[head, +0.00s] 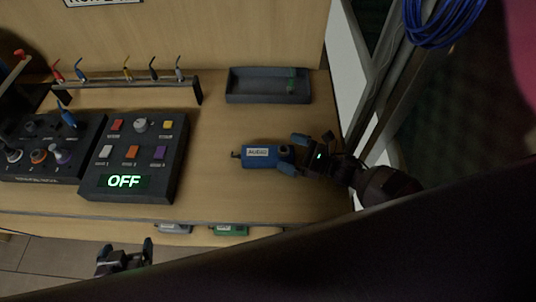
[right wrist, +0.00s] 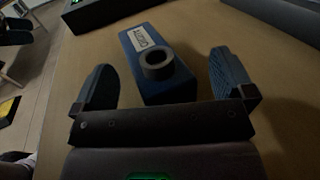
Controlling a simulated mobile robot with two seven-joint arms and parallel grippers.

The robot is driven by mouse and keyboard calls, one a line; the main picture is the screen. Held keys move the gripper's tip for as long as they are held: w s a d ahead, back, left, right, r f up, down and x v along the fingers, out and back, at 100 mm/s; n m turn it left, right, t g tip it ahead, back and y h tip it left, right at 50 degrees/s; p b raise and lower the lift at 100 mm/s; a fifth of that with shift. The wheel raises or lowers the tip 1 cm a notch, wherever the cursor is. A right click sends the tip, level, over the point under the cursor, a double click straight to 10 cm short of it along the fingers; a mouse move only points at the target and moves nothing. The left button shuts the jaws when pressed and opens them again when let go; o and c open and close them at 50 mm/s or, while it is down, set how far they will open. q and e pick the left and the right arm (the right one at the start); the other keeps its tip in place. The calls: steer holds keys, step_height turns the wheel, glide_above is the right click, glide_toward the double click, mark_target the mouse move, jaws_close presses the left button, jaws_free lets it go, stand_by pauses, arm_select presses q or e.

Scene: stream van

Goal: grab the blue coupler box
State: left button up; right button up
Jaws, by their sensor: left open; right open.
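The blue coupler box (head: 260,156) lies on the wooden desk, with a white label on top. In the right wrist view the blue box (right wrist: 158,85) shows its label and a dark round ring on its near end. My right gripper (head: 292,157) is open at the box's right end in the head view. In the right wrist view its two fingers (right wrist: 166,82) stand apart on either side of the box's near end, with gaps to both sides. My left gripper (head: 125,255) is open and empty, below the desk's front edge.
A dark control panel reading OFF (head: 128,160) and a knob panel (head: 45,150) stand left of the box. A dark tray (head: 268,86) and a cable rack (head: 130,79) are behind. Grey (head: 174,228) and green (head: 230,230) boxes sit below the desk's front edge.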

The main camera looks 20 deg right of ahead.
steer(key=shift+w+a, duration=0.3)
steer(key=shift+a, duration=0.05)
steer(key=c, duration=1.3)
steer(key=shift+r, duration=0.1)
